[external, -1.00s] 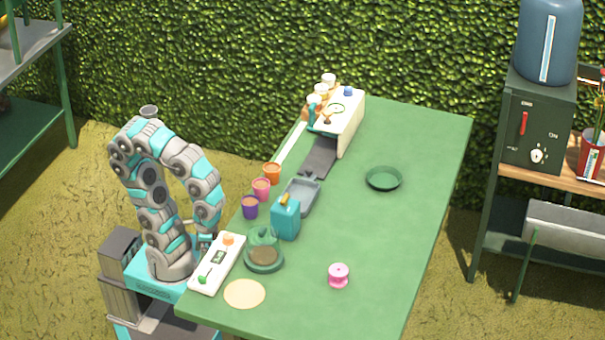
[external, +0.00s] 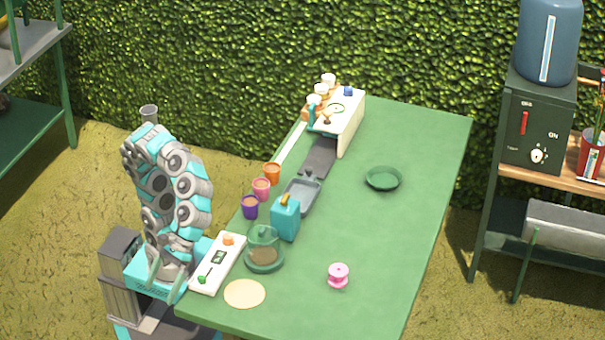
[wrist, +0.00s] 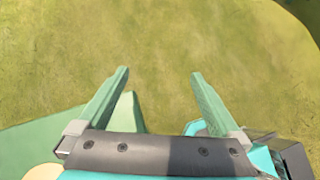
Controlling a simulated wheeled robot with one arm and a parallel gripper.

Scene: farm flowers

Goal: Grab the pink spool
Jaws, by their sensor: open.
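The pink spool (external: 338,275) stands on the green table (external: 425,190) near its front, right of the cream disc (external: 245,293). The spool is not visible in the wrist view. My gripper (wrist: 159,75) is open and empty, with its two green fingers spread apart over the grass. In the external view my arm is folded up over my base, left of the table, well away from the spool.
A white panel (external: 207,280), a green pot on a saucer (external: 264,265), a teal can (external: 285,220) and several coloured cups lie along the table's left side. A green dish (external: 383,178) sits farther back. The table around the spool is clear.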

